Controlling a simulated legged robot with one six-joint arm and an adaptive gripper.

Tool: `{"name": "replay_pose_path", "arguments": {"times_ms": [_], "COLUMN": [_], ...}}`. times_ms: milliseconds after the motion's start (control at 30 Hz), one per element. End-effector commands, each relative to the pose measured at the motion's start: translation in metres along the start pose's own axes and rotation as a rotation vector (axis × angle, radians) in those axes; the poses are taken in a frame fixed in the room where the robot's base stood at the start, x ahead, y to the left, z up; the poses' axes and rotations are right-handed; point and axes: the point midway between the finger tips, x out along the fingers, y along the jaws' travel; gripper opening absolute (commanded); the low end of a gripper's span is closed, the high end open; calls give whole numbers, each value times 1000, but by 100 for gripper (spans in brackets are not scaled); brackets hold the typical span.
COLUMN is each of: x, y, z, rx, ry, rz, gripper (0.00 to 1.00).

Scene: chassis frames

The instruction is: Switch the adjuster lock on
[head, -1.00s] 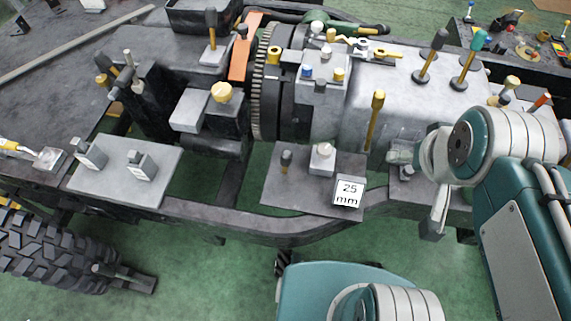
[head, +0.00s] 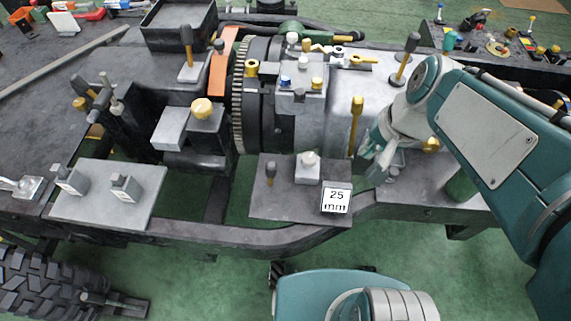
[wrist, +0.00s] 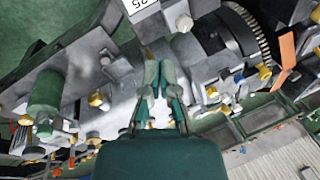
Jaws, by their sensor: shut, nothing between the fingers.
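No part is legibly marked as the adjuster lock, so I cannot tell which it is. Candidates are a yellow upright lever (head: 355,126), a grey block with a white knob (head: 308,168) and a small dark lever (head: 270,173) on a plate with a "25 mm" sign (head: 336,201). The sign's edge shows at the top of the wrist view (wrist: 137,5). My gripper (head: 369,170) is right of the sign plate, close to the yellow lever. In the wrist view my gripper (wrist: 160,68) points at the grey housing, shut and empty. Contact with any part cannot be told.
A toothed ring (head: 240,95) and an orange bracket (head: 222,62) stand left of the grey housing. Black-handled levers (head: 406,58) stand behind. A grey plate with two small switches (head: 105,195) lies at left. A black tyre (head: 50,285) is at front left.

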Motion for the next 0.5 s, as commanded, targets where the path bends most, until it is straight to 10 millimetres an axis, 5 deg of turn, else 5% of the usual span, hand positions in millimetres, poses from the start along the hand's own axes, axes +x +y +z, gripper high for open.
{"name": "replay_pose_path", "arguments": {"times_ms": [500], "x": [84], "y": [-23], "z": [-40], "rx": [500], "ry": [-353], "rz": [-107], "gripper": [0]}}
